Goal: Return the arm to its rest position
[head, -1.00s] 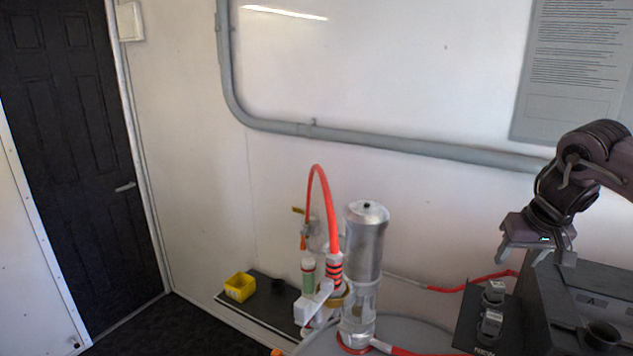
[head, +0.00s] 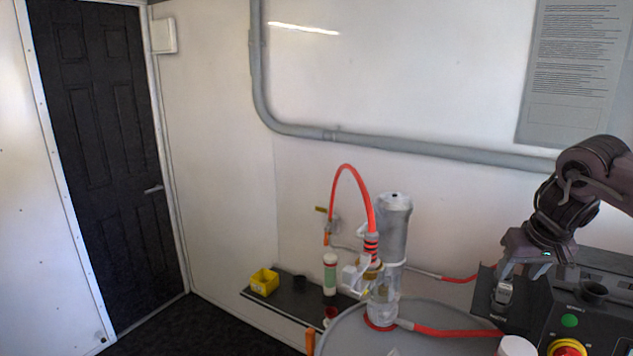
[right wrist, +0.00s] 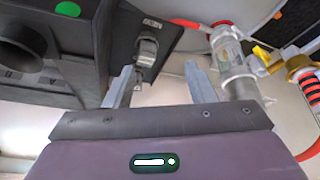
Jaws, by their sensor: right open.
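My right arm comes in from the right edge of the head view. Its gripper (head: 527,268) is open, jaws pointing down, over the switch plate beside the black control box. In the right wrist view the two fingers (right wrist: 160,85) stand apart with nothing held between them. The plate's metal switch (head: 502,292) is just below the fingers in the head view; it also shows beyond them in the right wrist view (right wrist: 147,50). I cannot tell whether a finger touches it. My left gripper is not in view.
The black control box (head: 600,300) has a green button (head: 569,320) and a red-yellow knob (head: 567,348). A clear-and-silver cylinder (head: 392,230) with a red hose (head: 347,168) stands left, on a round grey top (head: 350,335). A yellow bin (head: 264,281) sits on a dark shelf. Open space lies above the gripper.

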